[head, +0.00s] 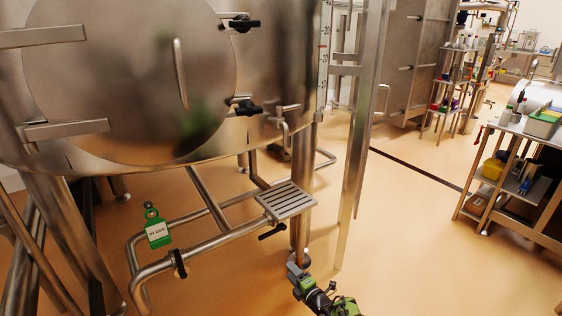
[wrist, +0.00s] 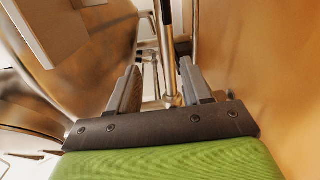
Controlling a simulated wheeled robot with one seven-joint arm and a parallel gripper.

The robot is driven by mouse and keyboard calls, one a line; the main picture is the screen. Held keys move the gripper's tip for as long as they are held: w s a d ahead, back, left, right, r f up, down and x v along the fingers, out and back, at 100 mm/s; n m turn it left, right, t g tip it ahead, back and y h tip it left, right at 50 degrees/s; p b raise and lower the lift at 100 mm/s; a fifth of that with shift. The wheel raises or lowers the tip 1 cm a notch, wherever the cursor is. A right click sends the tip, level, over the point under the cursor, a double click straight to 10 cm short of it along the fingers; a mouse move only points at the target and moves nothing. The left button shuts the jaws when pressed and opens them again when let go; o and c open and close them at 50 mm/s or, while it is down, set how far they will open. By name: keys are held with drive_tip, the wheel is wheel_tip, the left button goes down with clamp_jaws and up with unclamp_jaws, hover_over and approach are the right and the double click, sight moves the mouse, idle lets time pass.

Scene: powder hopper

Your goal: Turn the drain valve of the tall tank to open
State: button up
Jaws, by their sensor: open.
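The tall steel tank (head: 270,60) fills the upper left of the head view, with a large round door on its front. Pipes run beneath it. One black valve handle (head: 272,231) sits under a slatted step plate, and another black handle (head: 179,264) is on the low pipe further left. I cannot tell for sure which is the drain valve. My gripper (head: 296,264) is low at the bottom centre, to the right of and below the nearer handle, apart from it. In the wrist view, my gripper (wrist: 158,75) is open and empty, with steel pipes beyond the fingers.
A green "IN USE" tag (head: 157,233) hangs by the low pipe. The slatted step plate (head: 286,200) and a steel post (head: 362,130) stand close to my gripper. A bench with bottles (head: 530,130) is at the right. Orange floor (head: 430,250) is clear between.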

drive_tip(key=w+d+r+m+h, duration=0.1)
drive_tip(key=w+d+r+m, duration=0.15)
drive_tip(key=r, duration=0.55)
drive_tip(key=w+d+r+m+h, duration=0.2)
drive_tip(key=w+r, duration=0.2)
drive_tip(key=r, duration=0.4)
drive_tip(key=s+d+r+m+g+h, duration=0.1)
drive_tip(key=s+d+r+m, duration=0.2)
drive_tip(key=r, duration=0.6)
drive_tip(key=s+d+r+m+g+h, duration=0.15)
drive_tip(key=s+r+m, duration=0.25)
drive_tip(key=r, duration=0.5)
drive_tip(key=s+r+m+g+h, duration=0.1)
drive_tip(key=s+r+m, duration=0.3)
drive_tip(key=s, duration=0.6)
drive_tip(key=s+r+m+g+h, duration=0.1)
drive_tip(key=s+r+m+g, duration=0.1)
drive_tip(key=s+r, duration=0.5)
drive_tip(key=s+d+f+m+g+h+p, duration=0.1)
drive_tip(key=s+f+m+g, duration=0.2)
drive_tip(key=s, duration=1.2)
drive_tip(key=s+d+f+m+h, duration=0.15)
drive_tip(key=s+m, duration=0.35)
drive_tip(key=s, duration=1)
wheel_tip(320, 180, up, 16)
drive_tip(key=y+p, duration=0.1)
drive_tip(key=p, duration=1.5)
drive_tip(key=shift+w+a+p, duration=0.25)
drive_tip(key=shift+a+p, duration=0.05)
